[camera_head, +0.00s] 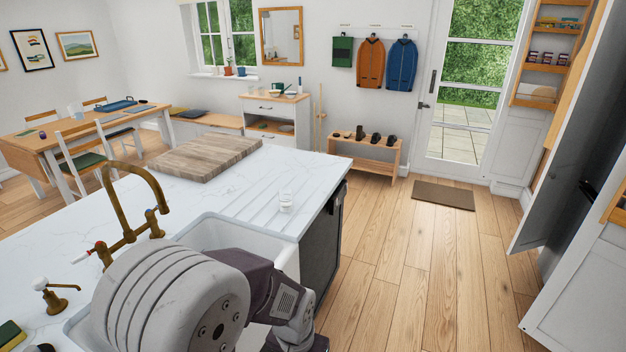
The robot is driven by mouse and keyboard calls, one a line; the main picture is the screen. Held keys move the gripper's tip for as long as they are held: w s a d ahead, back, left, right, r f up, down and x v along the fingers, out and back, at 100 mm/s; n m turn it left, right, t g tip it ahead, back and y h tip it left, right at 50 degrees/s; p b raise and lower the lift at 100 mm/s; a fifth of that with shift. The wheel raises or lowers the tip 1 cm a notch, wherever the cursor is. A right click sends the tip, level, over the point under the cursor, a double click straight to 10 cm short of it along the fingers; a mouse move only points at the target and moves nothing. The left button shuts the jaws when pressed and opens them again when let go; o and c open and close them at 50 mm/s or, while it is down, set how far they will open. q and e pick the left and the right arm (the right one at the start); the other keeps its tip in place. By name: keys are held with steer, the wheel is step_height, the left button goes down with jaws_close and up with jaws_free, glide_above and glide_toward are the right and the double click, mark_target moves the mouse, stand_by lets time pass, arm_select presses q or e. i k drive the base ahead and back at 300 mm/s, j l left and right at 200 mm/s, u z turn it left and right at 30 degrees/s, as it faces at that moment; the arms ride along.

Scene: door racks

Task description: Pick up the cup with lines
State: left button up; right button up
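Another small pale cup or glass (76,113) appears on the dining table at the left, also too small to make out. One of my arms, with a large grey joint and a dark link, crosses the bottom of the view over the sink.
A brass tap (128,215) rises at the left of the sink (215,232). A wooden board (205,158) lies behind the drainboard. A soap dispenser (55,297) stands front left. An open door (570,150) stands at the right; the wooden floor (410,265) between is clear.

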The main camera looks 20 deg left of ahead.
mark_target(286, 200)
steer(key=i+l+u, duration=0.15)
steer(key=i+u, duration=0.3)
steer(key=i, duration=0.15)
steer(key=i+l+u, duration=0.45)
steer(key=i, duration=0.15)
steer(key=i+l+u, duration=0.4)
steer(key=i+l, duration=0.15)
steer(key=i, duration=0.55)
steer(key=j+u, duration=0.05)
